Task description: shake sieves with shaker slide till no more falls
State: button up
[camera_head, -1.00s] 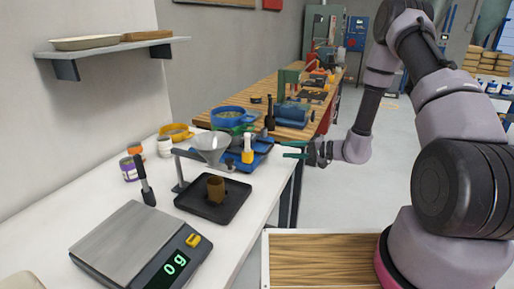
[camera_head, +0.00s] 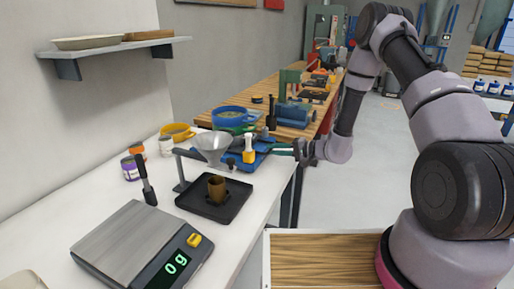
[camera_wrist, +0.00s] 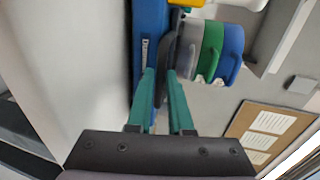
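The sieve stack stands on the blue shaker base (camera_head: 262,152), on the far part of the white bench. Its top is a blue sieve (camera_head: 228,116), with a green one below, partly hidden behind a funnel. In the wrist view the stack lies sideways: blue sieve (camera_wrist: 232,54), green sieve (camera_wrist: 210,50) and a greyish clear part (camera_wrist: 188,50). The shaker's yellow handle (camera_head: 249,155) stands at its near side; a yellow part also shows at the wrist view's top edge. My gripper (camera_head: 281,148) is by the shaker's right end, its green fingers (camera_wrist: 161,75) apart; contact is unclear.
A funnel on a stand (camera_head: 211,147) is left of the shaker, above a black tray (camera_head: 236,207) with a brown cup (camera_head: 217,188). A scale (camera_head: 130,245) reading 0 g is nearest. Jars and a yellow sieve (camera_head: 178,131) stand by the wall. The wooden workbench lies behind.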

grip_shut()
jog(key=shift+f+v, duration=0.25)
jog(key=shift+v, duration=0.85)
jog(key=shift+f+v, duration=0.2)
jog(key=shift+v, duration=0.9)
jog(key=shift+d, duration=0.1)
jog(key=shift+r+x, duration=0.25)
jog(key=shift+x, duration=0.8)
jog(key=shift+r+x, duration=0.2)
jog(key=shift+x, duration=0.9)
